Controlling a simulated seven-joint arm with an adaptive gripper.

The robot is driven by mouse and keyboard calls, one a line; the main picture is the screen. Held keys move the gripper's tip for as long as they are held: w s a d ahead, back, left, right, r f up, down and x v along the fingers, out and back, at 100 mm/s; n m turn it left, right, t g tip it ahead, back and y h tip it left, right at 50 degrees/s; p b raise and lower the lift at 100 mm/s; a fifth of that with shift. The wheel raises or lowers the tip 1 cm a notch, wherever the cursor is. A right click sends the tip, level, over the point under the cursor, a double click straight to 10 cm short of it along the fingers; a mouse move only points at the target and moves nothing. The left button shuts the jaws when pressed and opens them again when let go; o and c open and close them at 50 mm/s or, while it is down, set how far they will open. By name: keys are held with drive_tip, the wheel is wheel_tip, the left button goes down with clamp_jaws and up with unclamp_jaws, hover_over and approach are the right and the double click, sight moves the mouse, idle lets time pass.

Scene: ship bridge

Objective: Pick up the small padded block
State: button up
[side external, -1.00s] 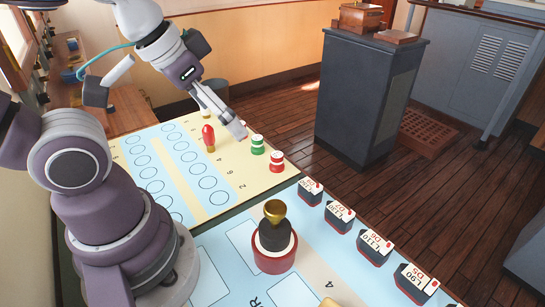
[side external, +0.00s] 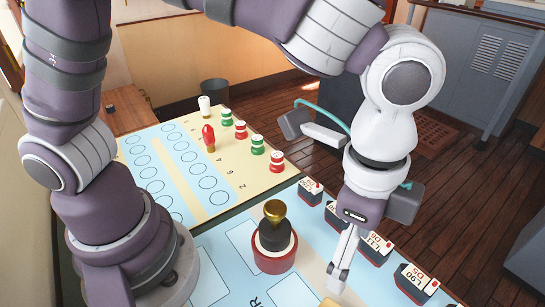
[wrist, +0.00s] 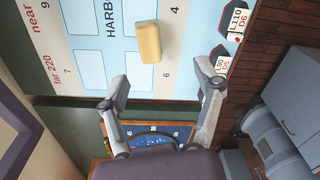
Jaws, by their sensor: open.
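The small padded block is a yellow-tan rounded block (wrist: 149,42) in the wrist view, lying on the light blue and cream board (wrist: 176,60). In the side view only a bit of the block (side external: 329,303) shows at the bottom edge. My gripper (wrist: 162,78) is open and empty, its fingers spread wide. In the wrist view the block lies beyond the fingertips, between their lines and a little left of centre. In the side view my gripper (side external: 337,280) points down over the board near the block, apparently above it.
A red and black holder with a gold knob (side external: 274,238) stands left of my gripper. Several black labelled blocks (side external: 416,284) line the board's right edge, close to my gripper. A second board (side external: 180,190) at the back holds red, green and white pieces.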

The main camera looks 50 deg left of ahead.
sight(328, 301)
drive_tip(key=shift+s+d+f+m, duration=0.35)
drive_tip(key=shift+d+f+m, duration=0.05)
drive_tip(key=shift+d+f, duration=0.25)
drive_tip(key=shift+s+d+f+m, duration=0.3)
drive_tip(key=shift+d+f+m, duration=0.1)
drive_tip(key=shift+d+f, duration=0.15)
wheel_tip(328, 301, down, 10)
drive_tip(key=shift+w+f, duration=0.1)
drive_tip(key=shift+c, duration=0.4)
clamp_jaws()
